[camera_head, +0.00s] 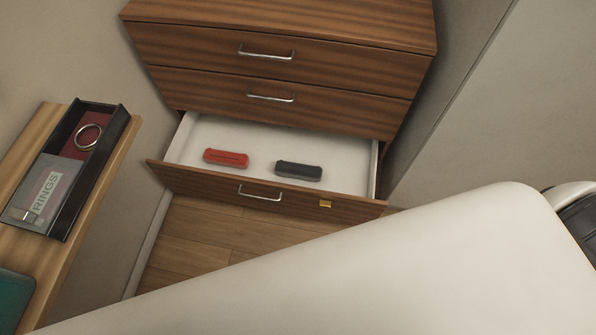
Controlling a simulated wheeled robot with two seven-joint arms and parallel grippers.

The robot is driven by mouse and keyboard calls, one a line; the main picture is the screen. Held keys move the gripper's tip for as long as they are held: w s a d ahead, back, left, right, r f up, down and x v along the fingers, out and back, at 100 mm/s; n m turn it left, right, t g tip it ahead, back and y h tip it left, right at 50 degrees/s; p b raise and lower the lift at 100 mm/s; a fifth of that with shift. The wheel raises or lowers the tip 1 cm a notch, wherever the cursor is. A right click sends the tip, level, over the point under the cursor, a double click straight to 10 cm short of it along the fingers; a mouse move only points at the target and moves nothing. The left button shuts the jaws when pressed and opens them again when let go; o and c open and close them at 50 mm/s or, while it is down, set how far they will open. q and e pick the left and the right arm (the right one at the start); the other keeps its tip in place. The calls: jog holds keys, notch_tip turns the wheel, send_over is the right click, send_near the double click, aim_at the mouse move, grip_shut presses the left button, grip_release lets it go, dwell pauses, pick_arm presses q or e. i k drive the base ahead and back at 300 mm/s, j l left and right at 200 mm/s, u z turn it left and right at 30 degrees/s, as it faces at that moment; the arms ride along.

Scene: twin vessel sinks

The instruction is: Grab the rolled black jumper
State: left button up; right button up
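The rolled black jumper (298,171) is a dark, short roll lying in the open bottom drawer (346,178), right of the drawer's middle. A similar red roll (226,157) lies to its left, with a gap between them. Neither roll is touched by anything of mine. Neither of my grippers is in view.
The wooden dresser (290,55) stands above the drawer, its two upper drawers shut. At left, a wooden shelf (96,185) holds a black tray (45,230) with a ring. A white part of mine fills the lower right.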

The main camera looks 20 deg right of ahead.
aim_at(312, 173)
jog(key=i+j+z, duration=0.25)
jog(key=i, duration=0.2)
jog(key=l+z, duration=0.1)
jog(key=z, duration=1.2)
